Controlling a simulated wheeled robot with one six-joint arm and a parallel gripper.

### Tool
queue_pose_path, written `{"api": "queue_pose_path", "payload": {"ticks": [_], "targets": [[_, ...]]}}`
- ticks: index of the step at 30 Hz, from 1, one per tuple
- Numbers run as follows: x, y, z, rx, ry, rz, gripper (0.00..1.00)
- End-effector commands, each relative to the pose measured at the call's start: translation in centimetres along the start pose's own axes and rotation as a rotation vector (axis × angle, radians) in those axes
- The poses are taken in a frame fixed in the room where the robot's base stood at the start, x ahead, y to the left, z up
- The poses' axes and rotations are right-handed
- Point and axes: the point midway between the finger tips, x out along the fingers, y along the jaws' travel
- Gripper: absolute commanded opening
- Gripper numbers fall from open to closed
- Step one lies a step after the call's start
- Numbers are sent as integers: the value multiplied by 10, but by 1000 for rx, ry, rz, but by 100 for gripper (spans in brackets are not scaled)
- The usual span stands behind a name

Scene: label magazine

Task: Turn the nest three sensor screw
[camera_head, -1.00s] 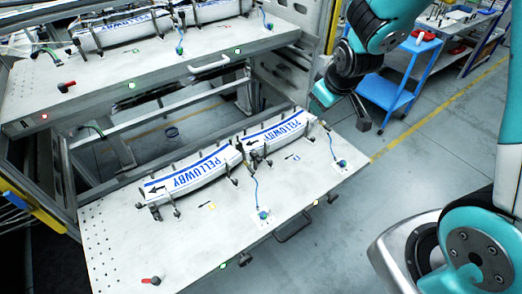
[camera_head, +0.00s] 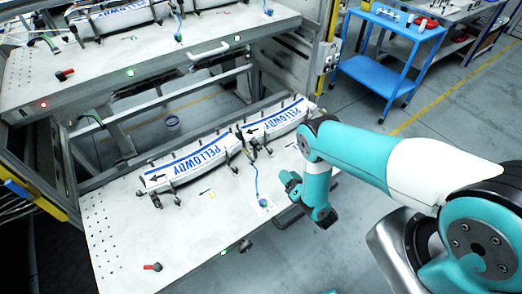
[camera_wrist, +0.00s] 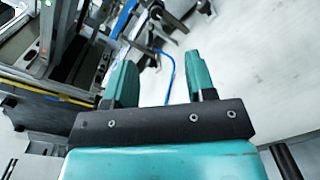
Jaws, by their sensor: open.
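The lower shelf plate (camera_head: 130,230) carries two curved white nests: a left one (camera_head: 190,166) and a right one (camera_head: 275,122), both lettered PELLOWBY. A small teal sensor with a blue cable (camera_head: 264,202) stands in front of the left nest. I cannot tell which nest is number three, and the screw is too small to make out. My gripper (camera_head: 288,182) hovers at the plate's right edge, right of this sensor. In the wrist view its teal fingers (camera_wrist: 160,74) are apart and empty, with a blue cable (camera_wrist: 169,78) beyond.
An upper shelf plate (camera_head: 100,85) with more nests overhangs at the back left. A red-handled lever (camera_head: 152,267) lies at the lower plate's front left. A blue cart (camera_head: 390,70) stands at the back right. Floor is clear between cart and shelf.

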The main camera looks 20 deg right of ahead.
Motion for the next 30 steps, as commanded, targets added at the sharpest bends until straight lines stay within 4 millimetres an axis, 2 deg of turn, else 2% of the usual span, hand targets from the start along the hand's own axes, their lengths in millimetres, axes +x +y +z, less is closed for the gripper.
{"api": "queue_pose_path", "payload": {"ticks": [2, 5, 20, 30], "targets": [[-10, 0, -9, -37, 1, 27, 50], [-12, -1, -13, -57, -1, 44, 50], [18, -3, -17, -54, -1, 44, 50], [100, 2, -17, -56, -3, 47, 50]]}}
